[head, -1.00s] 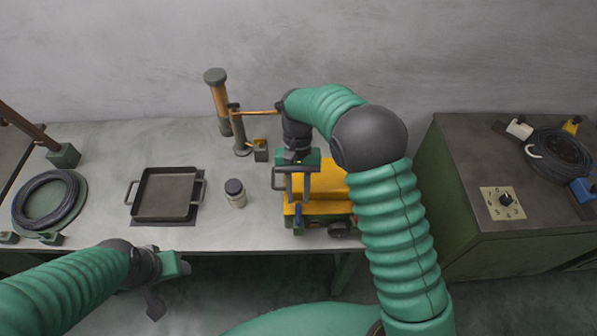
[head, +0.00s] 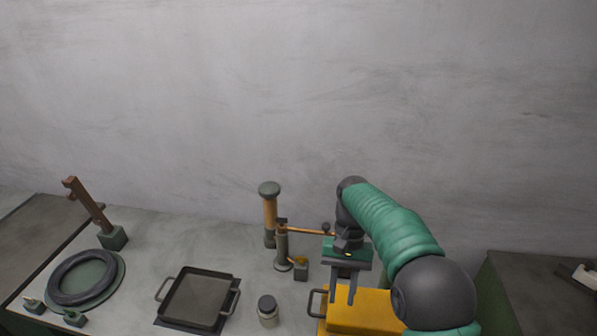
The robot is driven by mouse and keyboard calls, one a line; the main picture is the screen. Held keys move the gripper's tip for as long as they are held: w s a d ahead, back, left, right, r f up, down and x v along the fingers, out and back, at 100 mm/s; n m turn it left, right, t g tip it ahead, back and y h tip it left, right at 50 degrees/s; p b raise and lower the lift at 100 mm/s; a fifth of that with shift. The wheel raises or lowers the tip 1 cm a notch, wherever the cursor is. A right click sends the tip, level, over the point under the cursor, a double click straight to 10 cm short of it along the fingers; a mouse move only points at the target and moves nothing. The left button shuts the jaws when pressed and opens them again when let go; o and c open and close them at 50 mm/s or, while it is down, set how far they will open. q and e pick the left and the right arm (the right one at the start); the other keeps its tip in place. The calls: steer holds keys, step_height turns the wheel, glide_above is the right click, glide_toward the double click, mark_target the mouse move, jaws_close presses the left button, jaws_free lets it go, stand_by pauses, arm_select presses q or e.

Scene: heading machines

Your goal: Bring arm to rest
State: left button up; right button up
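My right arm comes in from the lower right and bends down over the yellow machine (head: 365,312). Its gripper (head: 343,299) points down above the machine's left part. Its two grey fingers are apart, and I see nothing between them. Whether the fingertips touch the machine I cannot tell. The machine's dark handle (head: 313,303) shows just left of the fingers. The machine's lower part is cut off by the frame edge. My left arm and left gripper are not in view.
A copper-and-green post with a side arm (head: 270,215) stands behind and left of the gripper. A jar (head: 267,308), a square pan (head: 197,297) and a ring-shaped coil (head: 85,277) stand further left. A dark cabinet (head: 530,285) is at right. The wall above is bare.

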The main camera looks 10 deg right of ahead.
steer(key=s+d+f+n+t+b, duration=0.1)
steer(key=s+d+f+t, duration=0.1)
steer(key=s+f, duration=0.3)
steer(key=s+d+f+n+t+h+b, duration=0.1)
steer(key=s+f+t, duration=0.3)
steer(key=s, duration=0.7)
steer(key=shift+d+f+n+t+b, duration=0.4)
steer(key=shift+d+f+n+b, duration=0.2)
steer(key=shift+d+f+n, duration=0.1)
steer(key=shift+w, duration=0.1)
